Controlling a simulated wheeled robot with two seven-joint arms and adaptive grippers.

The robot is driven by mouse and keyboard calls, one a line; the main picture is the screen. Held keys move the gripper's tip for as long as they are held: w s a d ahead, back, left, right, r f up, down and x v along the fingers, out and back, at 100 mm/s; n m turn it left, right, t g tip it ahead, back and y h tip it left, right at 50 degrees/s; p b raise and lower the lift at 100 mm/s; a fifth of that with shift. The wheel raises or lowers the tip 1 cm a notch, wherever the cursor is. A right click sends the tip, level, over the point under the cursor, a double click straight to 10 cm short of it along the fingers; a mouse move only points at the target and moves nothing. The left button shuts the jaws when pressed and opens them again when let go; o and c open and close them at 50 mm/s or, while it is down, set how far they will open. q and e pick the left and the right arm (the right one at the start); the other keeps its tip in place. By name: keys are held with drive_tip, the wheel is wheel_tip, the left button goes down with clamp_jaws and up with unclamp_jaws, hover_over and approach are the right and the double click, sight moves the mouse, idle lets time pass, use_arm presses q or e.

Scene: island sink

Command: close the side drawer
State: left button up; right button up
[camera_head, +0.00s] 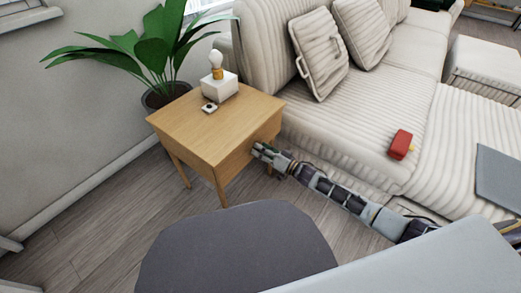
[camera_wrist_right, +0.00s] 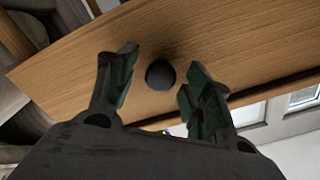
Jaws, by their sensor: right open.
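The wooden side table (camera_head: 195,125) stands between the wall and the sofa. Its drawer front (camera_head: 235,163) is on the side facing my right arm. In the wrist view the drawer front (camera_wrist_right: 215,30) is a light wood panel with a dark round knob (camera_wrist_right: 160,75). My right gripper (camera_head: 258,150) is at the drawer front, and its tips hide part of it. In the wrist view its fingers (camera_wrist_right: 157,88) are spread, one on each side of the knob, with gaps to it. How far the drawer stands out is hard to tell. My left gripper is not in view.
A bulb lamp on a white base (camera_head: 219,85) and a small device (camera_head: 209,107) are on the tabletop. A potted plant (camera_head: 160,50) stands behind. The striped sofa (camera_head: 350,125) with a red object (camera_head: 400,144) is right of the table. Wood floor (camera_head: 110,215) is clear at left.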

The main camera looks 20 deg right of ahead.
drive_tip(key=v, duration=1.1)
idle(0.3)
idle(0.6)
